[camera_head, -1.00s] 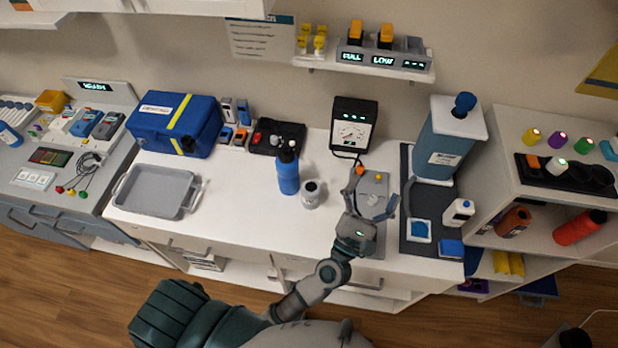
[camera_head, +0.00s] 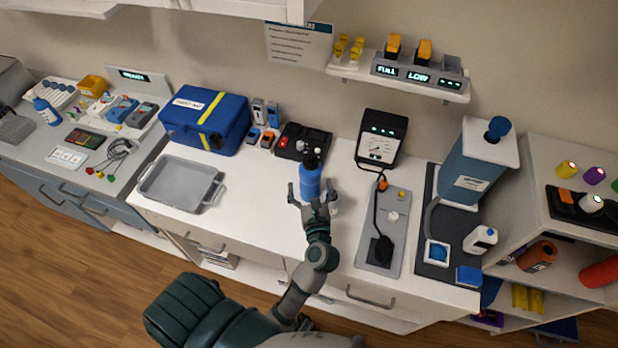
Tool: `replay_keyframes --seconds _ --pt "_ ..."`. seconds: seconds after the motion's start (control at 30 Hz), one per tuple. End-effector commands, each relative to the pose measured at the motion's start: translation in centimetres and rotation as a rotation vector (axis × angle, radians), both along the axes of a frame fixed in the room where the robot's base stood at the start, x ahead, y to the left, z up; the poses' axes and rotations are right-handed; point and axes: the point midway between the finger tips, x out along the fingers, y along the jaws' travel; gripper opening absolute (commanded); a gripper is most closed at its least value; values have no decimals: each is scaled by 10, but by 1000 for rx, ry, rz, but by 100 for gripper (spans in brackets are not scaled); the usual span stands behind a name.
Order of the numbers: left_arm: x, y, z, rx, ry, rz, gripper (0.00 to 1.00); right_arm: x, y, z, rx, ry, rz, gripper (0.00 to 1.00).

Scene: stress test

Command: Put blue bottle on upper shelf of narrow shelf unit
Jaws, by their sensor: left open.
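The blue bottle (camera_head: 310,178) stands upright on the white counter, its dark cap toward the wall. My left gripper (camera_head: 311,193) is open at the bottle's near side. One finger shows on each side of the bottle's lower part; I cannot tell whether they touch it. A small grey-white can (camera_head: 334,200) is right beside the gripper and partly hidden by it. A white shelf unit (camera_head: 540,150) stands at the right edge, partly cut off, with small coloured items on top and bottles on the shelf below. My right gripper is not in view.
A grey tray (camera_head: 180,184) and a blue case (camera_head: 205,118) lie left of the bottle. A black device tray (camera_head: 303,142) is behind it. A meter (camera_head: 381,138), a grey plate (camera_head: 392,230) and a blue tank (camera_head: 478,165) stand right. A wall shelf (camera_head: 400,81) hangs above.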

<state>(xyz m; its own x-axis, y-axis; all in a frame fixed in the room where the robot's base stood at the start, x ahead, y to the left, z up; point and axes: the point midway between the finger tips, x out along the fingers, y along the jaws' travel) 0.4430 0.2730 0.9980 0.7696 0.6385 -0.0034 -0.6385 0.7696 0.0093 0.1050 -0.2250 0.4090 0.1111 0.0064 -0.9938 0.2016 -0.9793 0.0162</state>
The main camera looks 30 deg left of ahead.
Motion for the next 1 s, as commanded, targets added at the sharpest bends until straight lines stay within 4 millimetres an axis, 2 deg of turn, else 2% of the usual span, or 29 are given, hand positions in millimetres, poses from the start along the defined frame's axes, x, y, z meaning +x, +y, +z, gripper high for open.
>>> replay_keyframes --seconds 0.17,0.4,0.7,0.73,0.77,1.0 --pt "12 7 1 2 -1 0 99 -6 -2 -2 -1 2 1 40" --pt "43 27 1 2 -1 0 99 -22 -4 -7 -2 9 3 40" --pt "49 31 0 0 0 0 99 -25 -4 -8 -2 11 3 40" --pt "49 31 0 0 0 0 96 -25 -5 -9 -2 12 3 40" --pt "49 31 0 0 0 0 89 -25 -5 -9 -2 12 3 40" --pt "49 30 0 1 1 0 29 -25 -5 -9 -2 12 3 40"
